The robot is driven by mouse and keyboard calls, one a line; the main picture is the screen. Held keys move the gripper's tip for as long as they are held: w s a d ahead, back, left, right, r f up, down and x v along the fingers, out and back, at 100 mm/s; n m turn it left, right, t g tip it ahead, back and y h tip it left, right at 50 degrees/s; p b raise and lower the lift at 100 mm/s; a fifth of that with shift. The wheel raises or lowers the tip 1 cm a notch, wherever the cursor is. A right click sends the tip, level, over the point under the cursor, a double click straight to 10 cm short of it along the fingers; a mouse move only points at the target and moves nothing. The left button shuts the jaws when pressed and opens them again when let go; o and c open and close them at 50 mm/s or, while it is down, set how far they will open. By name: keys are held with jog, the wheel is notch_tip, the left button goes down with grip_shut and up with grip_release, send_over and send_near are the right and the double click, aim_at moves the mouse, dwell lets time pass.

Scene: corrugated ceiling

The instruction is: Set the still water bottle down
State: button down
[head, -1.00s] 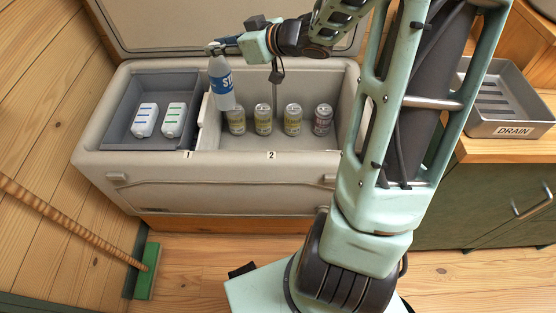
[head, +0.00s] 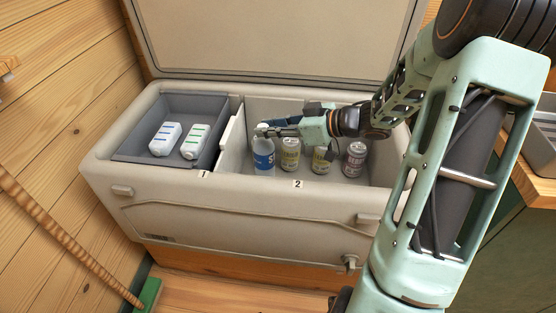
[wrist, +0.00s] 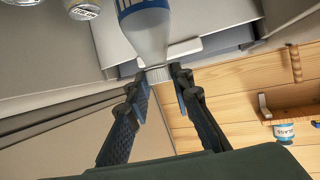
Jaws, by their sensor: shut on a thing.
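The still water bottle (head: 264,160) is clear with a blue label and stands about upright inside compartment 2 of the cooler (head: 250,200), close to the divider on its left. Its base is at about the level of the can bases; I cannot tell whether it touches the floor. My gripper (head: 264,130) reaches in from the right and is shut on the bottle's top. In the wrist view, the two fingers of my gripper (wrist: 159,75) pinch the white cap, and the bottle body (wrist: 148,30) extends away from them.
Several cans, one of them a pale can (head: 290,154) and one a darker can (head: 355,159), stand right of the bottle. Compartment 1 has a grey tray (head: 135,150) holding two white containers (head: 165,139). The lid (head: 270,40) is open behind.

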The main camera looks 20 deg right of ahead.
aim_at(272, 145)
jog(key=shift+f+b, duration=1.15)
jog(key=shift+f, duration=2.1)
jog(key=c, duration=1.7)
grip_release()
jog(key=shift+s+d+r, duration=0.1)
jog(key=shift+r, duration=0.1)
jog(key=p+v, duration=0.4)
jog(key=v, duration=0.7)
jog(key=shift+s+d+r+p, duration=0.1)
jog(key=shift+s+d+p, duration=0.15)
jog(key=shift+d+p, duration=0.1)
jog(key=shift+w, duration=0.1)
